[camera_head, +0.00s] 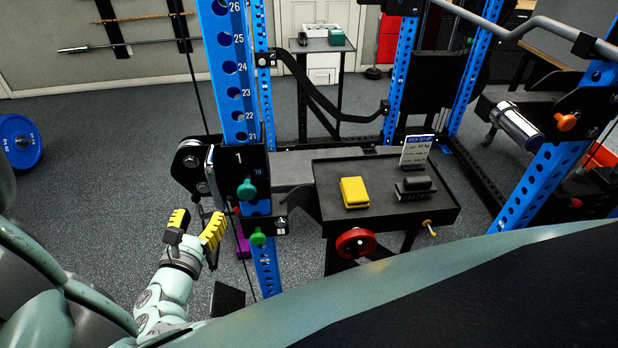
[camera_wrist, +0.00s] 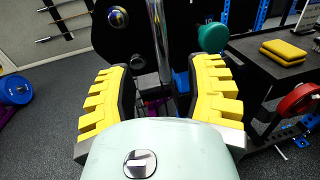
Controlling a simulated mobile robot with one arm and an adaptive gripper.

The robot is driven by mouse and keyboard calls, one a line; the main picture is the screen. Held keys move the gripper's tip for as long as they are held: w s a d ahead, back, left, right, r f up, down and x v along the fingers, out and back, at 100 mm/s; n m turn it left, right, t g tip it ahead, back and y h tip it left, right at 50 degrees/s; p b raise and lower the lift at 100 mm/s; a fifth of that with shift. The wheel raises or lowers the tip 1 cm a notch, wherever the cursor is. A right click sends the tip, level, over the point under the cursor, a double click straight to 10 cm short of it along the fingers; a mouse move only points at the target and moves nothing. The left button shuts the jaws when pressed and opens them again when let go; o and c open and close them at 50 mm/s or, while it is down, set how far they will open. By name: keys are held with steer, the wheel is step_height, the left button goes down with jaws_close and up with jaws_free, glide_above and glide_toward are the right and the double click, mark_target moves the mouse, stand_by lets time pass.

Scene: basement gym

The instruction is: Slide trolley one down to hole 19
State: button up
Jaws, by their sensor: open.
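Trolley one (camera_head: 262,160), a black carriage plate marked 1, sits on the numbered blue upright (camera_head: 236,70). Hole numbers from 26 down to 21 show above it; a small label that looks like 19 shows on or through its plate. A teal knob (camera_head: 246,189) sticks out of its front and shows in the wrist view (camera_wrist: 213,37). A chrome vertical bar (camera_wrist: 159,42) stands on the trolley's side. My gripper (camera_head: 197,228) is open and empty, low at the trolley's left. In the wrist view its yellow padded fingers (camera_wrist: 160,95) flank the bar's lower end, apart from it.
A green knob (camera_head: 257,238) on a black bracket sits lower on the upright. A black tray table (camera_head: 330,178) at the right holds a yellow block (camera_head: 354,192), a dark object and a sign card. A red wheel (camera_head: 356,243) is under it.

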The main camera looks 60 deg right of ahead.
steer(key=shift+v, duration=1.45)
